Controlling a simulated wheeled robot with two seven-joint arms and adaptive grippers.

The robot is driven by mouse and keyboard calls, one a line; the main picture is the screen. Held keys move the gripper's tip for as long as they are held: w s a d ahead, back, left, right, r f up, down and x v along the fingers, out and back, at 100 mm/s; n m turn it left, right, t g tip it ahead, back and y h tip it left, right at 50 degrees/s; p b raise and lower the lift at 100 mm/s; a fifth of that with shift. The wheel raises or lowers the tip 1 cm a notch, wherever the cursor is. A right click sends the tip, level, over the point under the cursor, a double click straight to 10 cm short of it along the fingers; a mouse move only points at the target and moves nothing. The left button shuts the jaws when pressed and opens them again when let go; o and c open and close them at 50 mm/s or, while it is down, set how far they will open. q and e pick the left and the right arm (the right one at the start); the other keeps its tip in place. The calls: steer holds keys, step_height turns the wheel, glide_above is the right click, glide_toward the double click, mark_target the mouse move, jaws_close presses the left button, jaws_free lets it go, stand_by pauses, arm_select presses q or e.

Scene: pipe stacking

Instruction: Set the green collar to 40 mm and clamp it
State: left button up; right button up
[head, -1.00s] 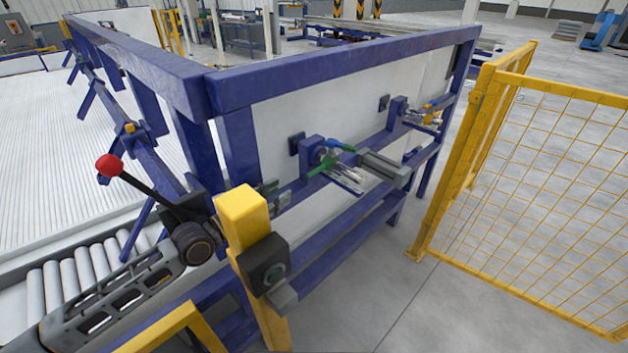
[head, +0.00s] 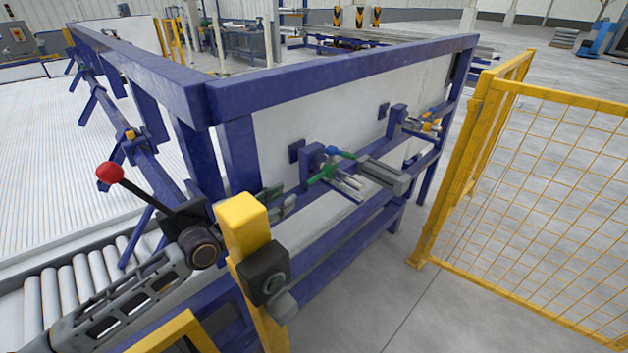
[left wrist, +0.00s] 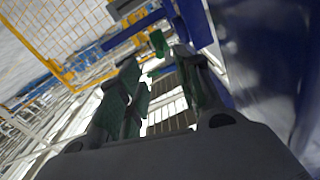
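The green collar (head: 322,174) sits on a pale rod on the blue frame in the head view, with a blue lever (head: 341,153) above it. Any scale is too small to read. My left gripper (head: 280,198) is to the left of the collar and apart from it, partly hidden behind a yellow post. In the left wrist view its two green-padded fingers (left wrist: 158,62) stand apart. A small green part (left wrist: 158,43), which looks like the collar, shows beyond and between the fingertips. The gripper looks open and empty. My right gripper is in neither view.
The yellow post (head: 243,218) carries a dark box (head: 263,272). A red-knobbed lever (head: 110,173) stands at left, near rollers (head: 75,285). A grey block (head: 383,175) is right of the collar. Yellow mesh fence (head: 540,190) is at right, with bare floor before it.

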mark_target(325, 174)
arm_select(q)
steer(key=shift+p+x, duration=0.75)
steer(key=shift+x, duration=5.35)
steer(key=shift+c, duration=0.2)
steer(key=shift+f, duration=0.1)
jaws_close()
